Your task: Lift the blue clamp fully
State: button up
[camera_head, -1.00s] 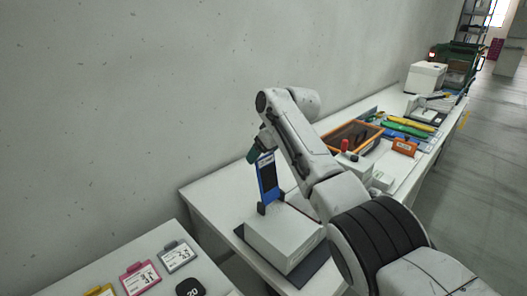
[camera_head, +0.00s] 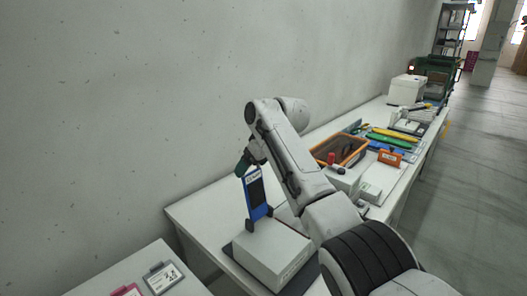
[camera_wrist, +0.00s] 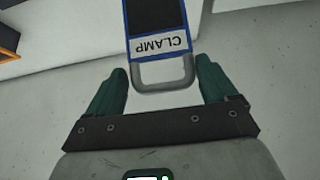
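The blue clamp (camera_head: 257,198) is a flat blue piece with a black panel. It stands upright in dark supports on a white box (camera_head: 272,252). In the wrist view, the clamp (camera_wrist: 157,22) shows its white "CLAMP" label, with a grey loop handle at its near end. My gripper (camera_head: 243,163) is at the clamp's upper end. In the wrist view, the green fingers of my gripper (camera_wrist: 160,88) are apart, one on each side of the loop, with a gap on both sides. The handle is hard to see in the head view.
A concrete wall runs behind. Another table with label cards (camera_head: 163,278) is at lower left.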

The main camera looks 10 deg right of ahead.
jog(key=b+v, duration=0.1)
jog(key=v, duration=0.7)
jog(key=shift+s+r+b, duration=0.15)
jog(key=shift+r+b, duration=0.05)
jog(key=shift+b, duration=0.1)
jog(key=shift+d, duration=0.1)
